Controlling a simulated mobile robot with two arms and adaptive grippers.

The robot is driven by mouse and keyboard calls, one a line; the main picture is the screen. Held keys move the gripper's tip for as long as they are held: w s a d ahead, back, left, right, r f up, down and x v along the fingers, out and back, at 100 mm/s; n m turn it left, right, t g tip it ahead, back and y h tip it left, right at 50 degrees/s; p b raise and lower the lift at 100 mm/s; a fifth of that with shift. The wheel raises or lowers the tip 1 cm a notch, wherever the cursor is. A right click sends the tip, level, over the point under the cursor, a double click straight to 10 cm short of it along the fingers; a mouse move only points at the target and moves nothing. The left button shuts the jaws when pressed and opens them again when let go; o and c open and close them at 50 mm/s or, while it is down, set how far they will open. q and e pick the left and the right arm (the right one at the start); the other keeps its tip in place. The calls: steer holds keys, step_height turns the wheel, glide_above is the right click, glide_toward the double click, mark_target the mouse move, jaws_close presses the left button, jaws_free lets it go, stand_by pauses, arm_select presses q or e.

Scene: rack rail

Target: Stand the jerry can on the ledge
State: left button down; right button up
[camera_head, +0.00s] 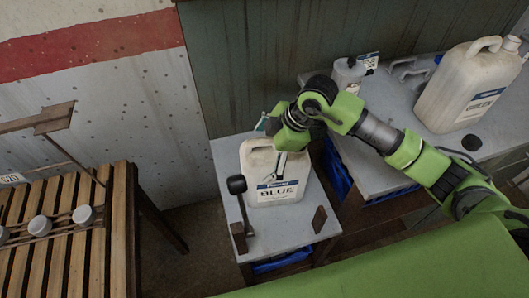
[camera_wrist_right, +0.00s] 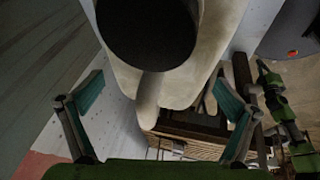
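A cream jerry can labelled BLUE (camera_head: 275,178) stands upright on a small grey-topped stand (camera_head: 232,156) in the head view. My right gripper (camera_head: 273,125) is over its top and hides part of the handle and neck. In the right wrist view the gripper (camera_wrist_right: 160,108) is open, its two teal-padded fingers apart on either side of the can's handle (camera_wrist_right: 148,102). A large black cap (camera_wrist_right: 147,28) shows beyond. I see no finger touching the handle. A second cream jerry can, labelled GREEN (camera_head: 455,85), stands on the grey table at right. My left gripper is not in view.
A black-headed upright object (camera_head: 237,185) and a brown block (camera_head: 319,219) are on the stand beside the can. A slatted wooden rack (camera_head: 60,250) with several white cups is at left. The grey table (camera_head: 360,160) also holds a smaller white container (camera_head: 347,75).

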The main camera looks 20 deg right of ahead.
steer(key=shift+s+f, duration=0.2)
steer(key=shift+f, duration=0.05)
steer(key=shift+d+r, duration=0.2)
steer(key=shift+r, duration=0.25)
steer(key=v, duration=1.1)
steer(key=shift+r, duration=0.2)
